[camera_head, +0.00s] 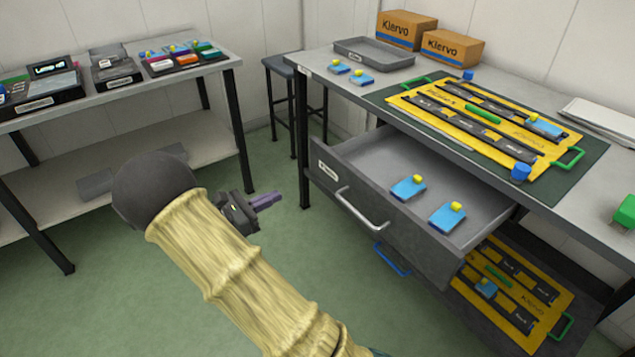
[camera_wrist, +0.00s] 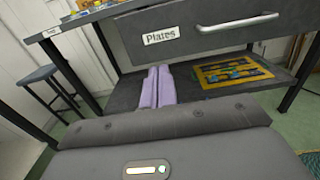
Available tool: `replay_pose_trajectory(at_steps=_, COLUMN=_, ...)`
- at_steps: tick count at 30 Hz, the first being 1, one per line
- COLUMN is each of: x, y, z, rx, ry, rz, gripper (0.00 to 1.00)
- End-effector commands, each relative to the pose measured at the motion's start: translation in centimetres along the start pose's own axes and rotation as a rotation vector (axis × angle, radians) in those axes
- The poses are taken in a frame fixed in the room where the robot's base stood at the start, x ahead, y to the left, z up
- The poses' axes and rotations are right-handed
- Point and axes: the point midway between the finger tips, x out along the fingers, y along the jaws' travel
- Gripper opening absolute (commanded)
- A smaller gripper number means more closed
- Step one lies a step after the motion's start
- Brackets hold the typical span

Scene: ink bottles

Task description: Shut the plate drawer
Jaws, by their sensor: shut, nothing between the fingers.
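The plate drawer (camera_head: 370,205) is pulled out from under the right-hand table, with a grey front and a silver bar handle (camera_head: 362,210). Two blue plates with yellow knobs (camera_head: 408,187) lie inside it. In the wrist view the drawer front (camera_wrist: 200,35) shows its "Plates" label (camera_wrist: 161,36) and the handle at the upper right. My gripper (camera_head: 268,200) is shut and empty, left of the drawer front and apart from it in the head view. Its purple fingers (camera_wrist: 157,88) show below the label in the wrist view; the exact gap to the front is hard to tell.
The tabletop holds a yellow frame (camera_head: 470,118) on a green mat, a grey tray (camera_head: 374,53) and two boxes (camera_head: 406,30). A lower shelf carries another yellow frame (camera_head: 515,290). A stool (camera_head: 282,68) stands behind. A second table (camera_head: 100,95) is at left. Open floor lies between.

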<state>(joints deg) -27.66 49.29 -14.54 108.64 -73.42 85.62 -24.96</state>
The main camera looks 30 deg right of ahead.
Motion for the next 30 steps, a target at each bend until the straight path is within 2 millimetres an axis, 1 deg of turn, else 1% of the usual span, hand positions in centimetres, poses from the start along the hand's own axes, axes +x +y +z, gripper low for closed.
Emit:
replay_pose_trajectory(at_steps=6, x=0.3, y=-0.1, z=0.0, rx=0.0, ry=0.002, rz=-0.002, gripper=0.0)
replay_pose_trajectory(at_steps=11, x=1.8, y=-0.1, z=-0.2, rx=0.0, ry=0.003, rz=-0.005, gripper=0.0)
replay_pose_trajectory(at_steps=27, x=11.1, y=-0.2, z=-0.3, rx=0.002, ry=0.003, rz=-0.007, gripper=0.0)
replay_pose_trajectory(at_steps=30, x=12.6, y=-0.2, z=-0.3, rx=0.002, ry=0.004, rz=-0.006, gripper=0.0)
